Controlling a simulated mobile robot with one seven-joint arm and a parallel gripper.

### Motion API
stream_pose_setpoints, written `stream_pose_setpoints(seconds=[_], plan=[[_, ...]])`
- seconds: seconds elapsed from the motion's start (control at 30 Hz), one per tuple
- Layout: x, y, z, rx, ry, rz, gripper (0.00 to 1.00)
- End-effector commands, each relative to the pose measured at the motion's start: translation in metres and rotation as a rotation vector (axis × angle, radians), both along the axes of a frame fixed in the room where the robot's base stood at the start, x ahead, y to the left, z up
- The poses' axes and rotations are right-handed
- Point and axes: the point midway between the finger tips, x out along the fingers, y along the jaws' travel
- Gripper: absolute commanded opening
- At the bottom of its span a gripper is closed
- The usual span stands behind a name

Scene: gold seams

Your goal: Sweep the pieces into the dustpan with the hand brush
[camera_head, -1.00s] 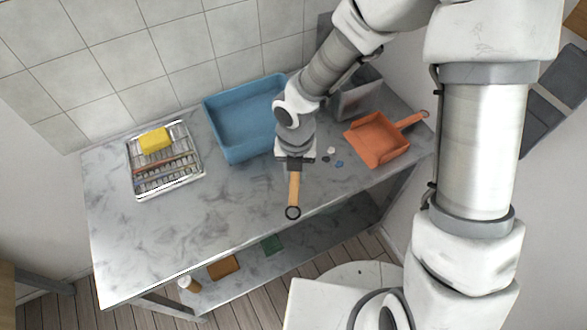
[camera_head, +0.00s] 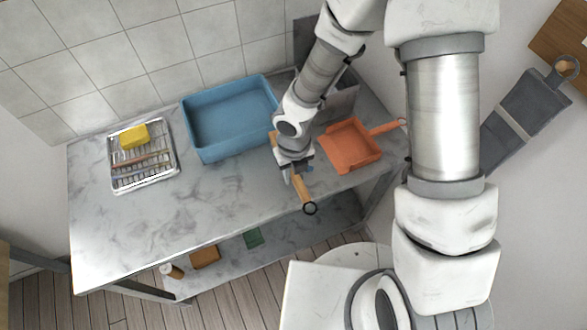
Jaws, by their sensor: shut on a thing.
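The hand brush (camera_head: 302,190) has a wooden handle with a dark ring at its near end. My gripper (camera_head: 291,169) is shut on it above the worktop, and the handle points toward the front edge. A wooden bit shows on the far side of my wrist, perhaps the brush's other end; the bristles are hidden. The orange dustpan (camera_head: 352,148) lies on the worktop to the right of my gripper, its handle pointing right. A small blue piece (camera_head: 309,168) shows between my gripper and the dustpan. Any other pieces are hidden by my gripper and wrist.
A blue basin (camera_head: 196,138) stands at the back of the marble worktop (camera_head: 150,225). A wire rack (camera_head: 116,178) with a yellow sponge (camera_head: 134,136) stands at the left. A grey box (camera_head: 341,101) is behind the dustpan. The front left of the worktop is clear.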

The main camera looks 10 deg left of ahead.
Motion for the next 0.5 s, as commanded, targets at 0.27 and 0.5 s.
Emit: stream_pose_setpoints(seconds=[0.27, 0.5], plan=[[-0.001, 0.000, -0.005, 0.001, 0.000, 0.026, 0.00], [-0.001, 0.000, -0.024, 0.001, -0.001, 0.023, 0.00]])
